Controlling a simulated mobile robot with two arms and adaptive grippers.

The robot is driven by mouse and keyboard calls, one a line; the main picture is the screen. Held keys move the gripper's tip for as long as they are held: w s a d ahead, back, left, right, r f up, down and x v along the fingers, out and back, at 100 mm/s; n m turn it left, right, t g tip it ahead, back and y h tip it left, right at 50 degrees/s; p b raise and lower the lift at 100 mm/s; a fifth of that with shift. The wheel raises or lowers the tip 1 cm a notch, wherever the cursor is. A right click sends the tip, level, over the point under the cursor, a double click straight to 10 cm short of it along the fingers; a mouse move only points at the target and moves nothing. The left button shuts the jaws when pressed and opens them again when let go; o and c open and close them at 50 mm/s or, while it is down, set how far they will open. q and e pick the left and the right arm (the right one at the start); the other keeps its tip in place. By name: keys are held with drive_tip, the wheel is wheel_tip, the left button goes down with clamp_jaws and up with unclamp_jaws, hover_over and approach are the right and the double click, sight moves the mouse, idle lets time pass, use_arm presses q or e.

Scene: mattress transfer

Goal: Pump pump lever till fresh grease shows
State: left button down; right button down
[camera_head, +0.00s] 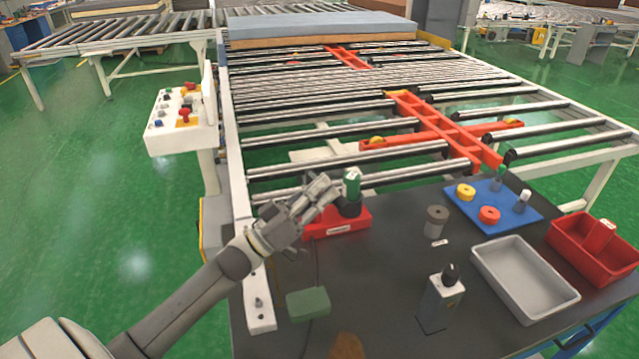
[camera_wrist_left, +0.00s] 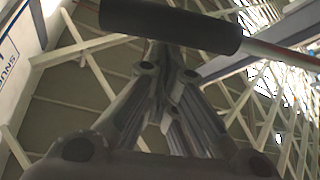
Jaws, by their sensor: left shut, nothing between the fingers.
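My left gripper (camera_head: 326,188) reaches in from the lower left to the red base (camera_head: 338,224) on the dark bench top. Its fingers are shut and empty, just left of a green-topped part (camera_head: 352,182) set in a black holder (camera_head: 349,206) on that base. In the left wrist view the closed fingers (camera_wrist_left: 165,62) point up toward a black cylindrical grip (camera_wrist_left: 170,25) on a thin rod. This may be the pump lever, but I cannot tell whether the fingers touch it. No grease can be made out. My right gripper is not in view.
The bench (camera_head: 385,300) also holds a grey cylinder (camera_head: 436,221), a white box with a black knob (camera_head: 443,298), a grey tray (camera_head: 524,278), a red bin (camera_head: 590,255) and a blue mat (camera_head: 490,208). A green block (camera_head: 308,304) lies near my left forearm. The roller conveyor (camera_head: 330,130) stands behind.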

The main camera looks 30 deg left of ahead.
use_arm(q)
drive_tip(key=shift+f, duration=0.1)
